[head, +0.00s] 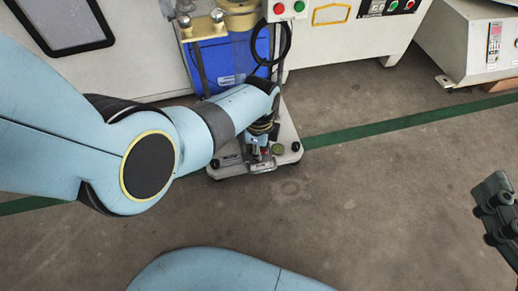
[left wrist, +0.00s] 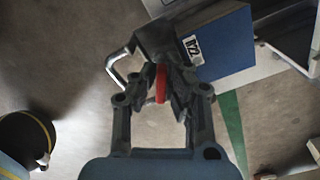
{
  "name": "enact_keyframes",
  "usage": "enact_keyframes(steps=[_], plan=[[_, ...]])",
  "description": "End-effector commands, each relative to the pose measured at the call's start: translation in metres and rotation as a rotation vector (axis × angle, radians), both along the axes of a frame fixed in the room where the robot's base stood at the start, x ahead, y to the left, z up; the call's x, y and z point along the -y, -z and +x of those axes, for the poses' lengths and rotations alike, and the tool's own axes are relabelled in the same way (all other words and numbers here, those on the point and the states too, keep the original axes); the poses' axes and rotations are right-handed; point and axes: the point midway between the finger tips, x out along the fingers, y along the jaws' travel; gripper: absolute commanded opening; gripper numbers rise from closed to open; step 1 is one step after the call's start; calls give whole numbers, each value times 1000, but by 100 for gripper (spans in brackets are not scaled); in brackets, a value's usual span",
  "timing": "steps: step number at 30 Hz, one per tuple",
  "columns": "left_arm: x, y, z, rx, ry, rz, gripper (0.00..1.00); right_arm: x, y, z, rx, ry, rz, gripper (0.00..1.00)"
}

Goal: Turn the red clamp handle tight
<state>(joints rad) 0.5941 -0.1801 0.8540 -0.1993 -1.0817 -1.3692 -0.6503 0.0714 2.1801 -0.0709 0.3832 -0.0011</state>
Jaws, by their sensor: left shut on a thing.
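The red clamp handle (left wrist: 160,84) shows in the left wrist view as a narrow red bar between the fingers of my left gripper (left wrist: 161,90). The gripper is shut on it. In the head view my left gripper (head: 260,146) points down over the front of a small machine base, and my own arm hides much of the clamp. A bent metal bar (left wrist: 114,66) shows beside the handle in the left wrist view. My right gripper (head: 495,207) is only partly in view at the right edge, away from the machine; its opening is unclear.
The pale base plate (head: 287,130) has dark knobs at its corners. Large pale cabinets line the back. A green floor stripe (head: 395,121) runs across. The front floor is clear.

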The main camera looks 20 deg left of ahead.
Motion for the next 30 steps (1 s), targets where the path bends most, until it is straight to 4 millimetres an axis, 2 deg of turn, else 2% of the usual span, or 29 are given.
enact_keyframes(steps=[5, 16, 27, 30], plan=[[0, -2, 1, 1, 91, 1, 0, 0, -6, 1, 7, 0, 1, 84], [-1, -2, 1, 2, 478, 1, 0, 0, -20, 3, 22, 0, 0, 84], [-1, -1, 1, 1, 530, 0, 0, 0, -21, 3, 22, 0, 0, 84], [-1, -2, 1, 2, 606, 1, 0, 0, -24, 3, 26, 0, 0, 84]])
